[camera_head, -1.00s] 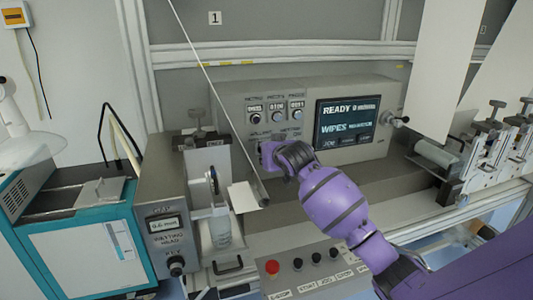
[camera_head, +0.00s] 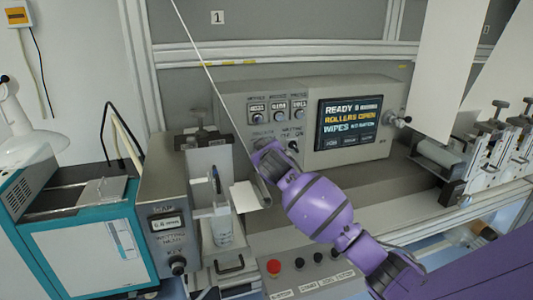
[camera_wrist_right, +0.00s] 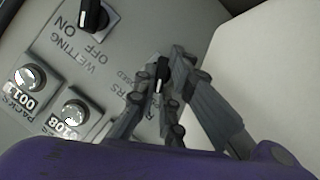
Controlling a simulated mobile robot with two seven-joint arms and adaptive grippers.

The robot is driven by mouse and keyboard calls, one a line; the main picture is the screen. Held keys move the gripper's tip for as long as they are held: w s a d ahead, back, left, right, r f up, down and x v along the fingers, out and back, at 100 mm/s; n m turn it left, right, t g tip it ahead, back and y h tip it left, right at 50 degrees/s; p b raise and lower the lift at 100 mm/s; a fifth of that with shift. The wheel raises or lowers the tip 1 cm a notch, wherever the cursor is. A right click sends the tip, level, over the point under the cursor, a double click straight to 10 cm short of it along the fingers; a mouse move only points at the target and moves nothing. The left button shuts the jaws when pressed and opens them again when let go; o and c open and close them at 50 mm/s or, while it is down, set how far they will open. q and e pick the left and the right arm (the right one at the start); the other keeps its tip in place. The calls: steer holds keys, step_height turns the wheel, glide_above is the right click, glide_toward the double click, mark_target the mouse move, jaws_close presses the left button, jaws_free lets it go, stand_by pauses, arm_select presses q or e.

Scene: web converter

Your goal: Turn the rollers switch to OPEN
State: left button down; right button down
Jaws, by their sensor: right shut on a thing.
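The rollers switch (camera_wrist_right: 161,72) is a small black knob with a white mark, on the grey control panel (camera_head: 232,108). In the right wrist view my right gripper (camera_wrist_right: 163,82) has its fingers closed around this knob. In the head view the right gripper (camera_head: 264,163) is at the panel's lower left and hides the knob. The screen (camera_head: 348,123) reads READY, ROLLERS OPEN in orange, and WIPES. My left gripper is not in view.
The wetting switch (camera_wrist_right: 93,17) sits beside the rollers switch; it also shows in the head view (camera_head: 293,147). A wetting unit (camera_head: 166,243) stands left, and a red button (camera_head: 274,267) is on the front box.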

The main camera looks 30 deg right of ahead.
stand_by(0.3)
steer(key=c, duration=1.8)
jaws_free()
steer(key=shift+c, duration=0.2)
steer(key=v, duration=1.2)
steer(key=shift+f, duration=0.2)
